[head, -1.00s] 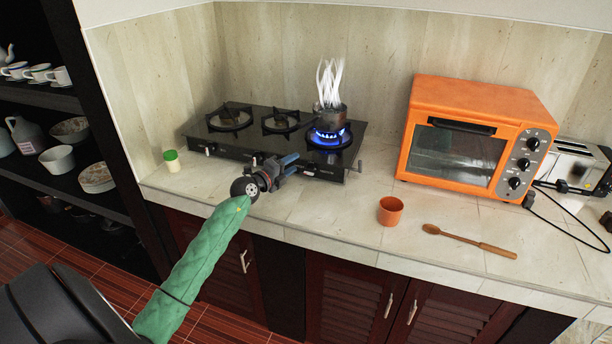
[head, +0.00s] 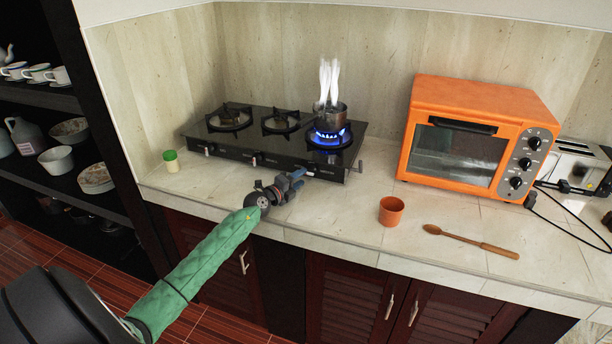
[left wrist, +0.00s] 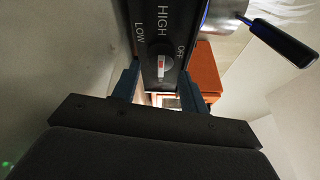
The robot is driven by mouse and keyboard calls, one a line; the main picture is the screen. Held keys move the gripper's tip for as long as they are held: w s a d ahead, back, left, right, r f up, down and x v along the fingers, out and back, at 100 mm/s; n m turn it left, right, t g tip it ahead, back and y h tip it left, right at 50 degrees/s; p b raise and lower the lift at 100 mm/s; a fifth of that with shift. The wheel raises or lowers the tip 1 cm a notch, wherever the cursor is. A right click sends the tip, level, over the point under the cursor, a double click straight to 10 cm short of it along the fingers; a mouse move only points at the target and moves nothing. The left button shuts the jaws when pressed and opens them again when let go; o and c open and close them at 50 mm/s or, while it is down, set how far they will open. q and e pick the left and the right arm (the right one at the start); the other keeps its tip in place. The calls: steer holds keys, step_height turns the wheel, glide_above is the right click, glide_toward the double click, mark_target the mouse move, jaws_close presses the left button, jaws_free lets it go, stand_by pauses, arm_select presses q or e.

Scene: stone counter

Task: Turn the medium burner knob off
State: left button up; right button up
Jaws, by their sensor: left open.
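The black gas stove (head: 232,150) stands on the counter with knobs along its front. Its right burner (head: 330,138) burns blue under a small steaming pot (head: 329,116); the other two burners show no flame. My left gripper (head: 298,178) is open in front of the stove's right front part. In the left wrist view, a dark round knob (left wrist: 160,68) with a white and red mark lies between the open fingers (left wrist: 158,78). HIGH, LOW and OFF are printed around it. I cannot tell whether the fingers touch it. My right gripper is not in view.
An orange toaster oven (head: 460,145) stands right of the stove, with a toaster (head: 575,160) beyond. A green-lidded jar (head: 171,161) stands left. The pot's handle (left wrist: 285,42) sticks out near the knob.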

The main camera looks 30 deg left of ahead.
mark_target(310, 172)
arm_select(q)
steer(key=shift+w+d, duration=0.15)
steer(key=shift+w, duration=0.8)
steer(key=shift+w+d, duration=0.1)
steer(key=shift+w, duration=0.8)
steer(key=c, duration=0.7)
